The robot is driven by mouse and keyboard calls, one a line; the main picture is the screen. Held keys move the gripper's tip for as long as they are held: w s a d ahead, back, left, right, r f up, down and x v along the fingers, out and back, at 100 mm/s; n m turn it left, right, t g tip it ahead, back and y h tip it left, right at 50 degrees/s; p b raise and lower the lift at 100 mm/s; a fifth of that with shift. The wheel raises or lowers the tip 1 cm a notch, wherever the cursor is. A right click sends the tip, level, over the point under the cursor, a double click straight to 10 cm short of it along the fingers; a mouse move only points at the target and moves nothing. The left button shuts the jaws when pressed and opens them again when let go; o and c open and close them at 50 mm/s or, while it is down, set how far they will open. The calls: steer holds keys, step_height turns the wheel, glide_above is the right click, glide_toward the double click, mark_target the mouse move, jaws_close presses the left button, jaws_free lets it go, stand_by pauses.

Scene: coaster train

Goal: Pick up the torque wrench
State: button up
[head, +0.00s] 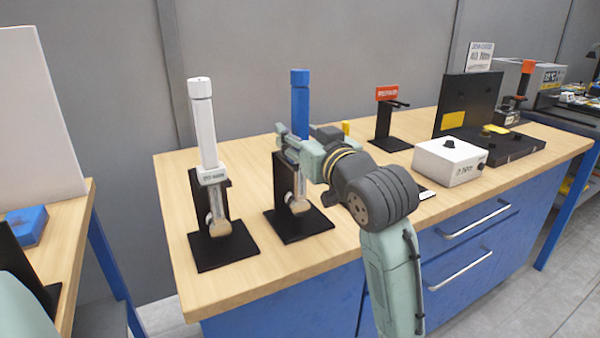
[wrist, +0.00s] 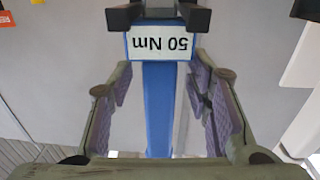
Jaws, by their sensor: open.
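A blue torque wrench (head: 300,95) stands upright in a black stand (head: 298,226) on the wooden bench, its lower part partly hidden by my gripper. A white torque wrench (head: 203,125) stands upright in a similar stand to its left. My gripper (head: 290,145) is open at the blue wrench's shaft, just below the blue handle's visible part. In the wrist view, the blue wrench (wrist: 158,110) runs between my two spread fingers (wrist: 163,85), with a visible gap on each side. A "50 Nm" label (wrist: 161,43) is upside down near the stand's black prongs (wrist: 190,16).
Behind and right are a stand with a red sign (head: 387,93), a white box with a black knob (head: 450,162) and an open black case (head: 505,146). A grey wall (head: 330,40) rises behind the bench. Bare bench top (head: 250,285) lies in front of the stands.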

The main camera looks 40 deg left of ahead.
steer(key=shift+w, duration=0.1)
jaws_close()
stand_by(0.6)
stand_by(0.4)
steer(key=shift+r, duration=0.1)
